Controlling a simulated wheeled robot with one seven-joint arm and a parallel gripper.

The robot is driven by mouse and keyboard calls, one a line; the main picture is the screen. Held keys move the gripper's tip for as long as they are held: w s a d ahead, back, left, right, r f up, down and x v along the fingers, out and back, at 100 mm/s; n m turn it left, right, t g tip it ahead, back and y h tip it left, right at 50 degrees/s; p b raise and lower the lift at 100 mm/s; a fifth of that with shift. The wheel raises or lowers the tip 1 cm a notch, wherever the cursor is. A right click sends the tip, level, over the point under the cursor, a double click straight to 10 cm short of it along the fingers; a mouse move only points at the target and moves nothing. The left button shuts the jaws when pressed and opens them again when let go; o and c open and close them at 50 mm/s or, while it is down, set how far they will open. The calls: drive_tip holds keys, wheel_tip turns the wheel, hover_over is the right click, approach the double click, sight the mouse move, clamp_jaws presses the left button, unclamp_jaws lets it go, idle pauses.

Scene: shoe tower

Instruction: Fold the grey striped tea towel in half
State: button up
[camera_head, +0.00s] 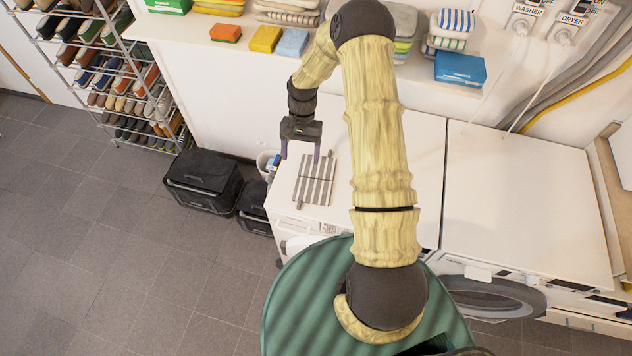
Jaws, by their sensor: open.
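The grey striped tea towel (314,184) lies on the left part of the white machine top (400,200), close to its left edge. It looks flat and small, with dark and light stripes and a thin line across its middle. Small dark bits stick out at its upper right and lower left corners. I cannot tell whether any of it is doubled over. My gripper (300,157) is open, pointing down with two purple fingers, over or just beyond the towel's upper left end. Nothing shows between the fingers. I cannot tell its height above the towel.
A shelf behind holds folded cloths, sponges and a blue box (460,67). A white bin (266,163) stands left of the machine, with black crates (203,180) on the floor. A shoe rack (120,75) is at far left. The right machine top (525,200) is clear.

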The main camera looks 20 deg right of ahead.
drive_tip(key=shift+r+p, duration=0.35)
drive_tip(key=shift+r, duration=0.55)
idle(0.8)
drive_tip(key=s+a+r+n+t+h+b, duration=0.1)
drive_tip(key=s+r+n+t+b, duration=0.2)
drive_tip(key=s+b, duration=0.3)
drive_tip(key=s+r+n+t+h+b, duration=0.1)
drive_tip(key=s+r+b, duration=0.4)
drive_tip(key=s, duration=0.6)
drive_tip(key=shift+s+a+r+n+t+b, duration=0.2)
drive_tip(key=shift+a+n+t+b, duration=0.2)
drive_tip(key=shift+n+t+b, duration=0.65)
